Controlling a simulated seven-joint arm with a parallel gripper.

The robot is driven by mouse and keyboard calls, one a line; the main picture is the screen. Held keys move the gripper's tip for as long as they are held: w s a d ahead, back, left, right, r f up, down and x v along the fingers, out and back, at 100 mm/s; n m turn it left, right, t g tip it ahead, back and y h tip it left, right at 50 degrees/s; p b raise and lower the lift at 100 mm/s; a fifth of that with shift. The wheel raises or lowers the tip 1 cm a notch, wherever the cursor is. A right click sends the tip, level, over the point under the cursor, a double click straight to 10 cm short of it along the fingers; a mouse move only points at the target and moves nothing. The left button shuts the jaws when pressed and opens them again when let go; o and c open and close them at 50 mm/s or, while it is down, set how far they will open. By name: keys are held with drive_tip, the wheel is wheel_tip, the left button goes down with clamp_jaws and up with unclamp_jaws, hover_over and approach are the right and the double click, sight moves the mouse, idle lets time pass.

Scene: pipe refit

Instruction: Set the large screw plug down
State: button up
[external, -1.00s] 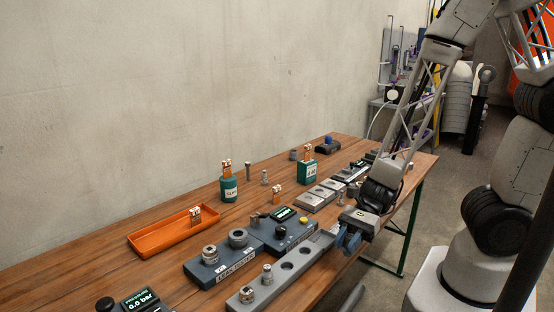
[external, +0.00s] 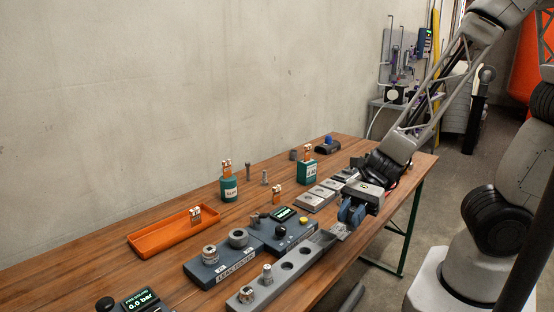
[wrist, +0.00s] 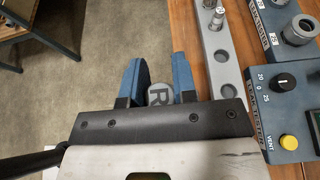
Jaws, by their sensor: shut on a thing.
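My gripper (external: 348,216) is above the table's front edge, close to the far right end of the grey socket rail (external: 308,262). In the wrist view its blue fingers (wrist: 161,76) are closed on a round grey part marked "R", which I take as the large screw plug (wrist: 160,95). Floor shows beyond the fingertips in that view. The plug is mostly hidden between the fingers and cannot be made out in the external view. The rail also shows in the wrist view (wrist: 222,47), to the right of the fingers, with empty round recesses.
Metal fittings (external: 247,294) stand at the rail's near end. The leak tester (external: 222,268) and a gauge box with a yellow button (external: 290,236) are behind the rail. Grey plates (external: 318,198) lie farther along the table. An orange tray (external: 165,238) is at the left.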

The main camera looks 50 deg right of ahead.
drive_tip(key=shift+w+r, duration=0.15)
drive_tip(key=shift+r, duration=0.45)
drive_tip(key=w+a+r, duration=0.2)
drive_tip(key=w+a, duration=2)
drive_tip(key=w, duration=0.4)
drive_tip(key=w+a+f, duration=0.1)
drive_tip(key=w+a, duration=0.6)
drive_tip(key=a, duration=0.3)
drive_tip(key=w+a+f, duration=0.1)
drive_tip(key=w+a, duration=0.6)
drive_tip(key=a, duration=0.4)
drive_tip(key=shift+s+f, duration=0.1)
drive_tip(key=shift+f, duration=2.5)
drive_tip(key=shift+f, duration=3.1)
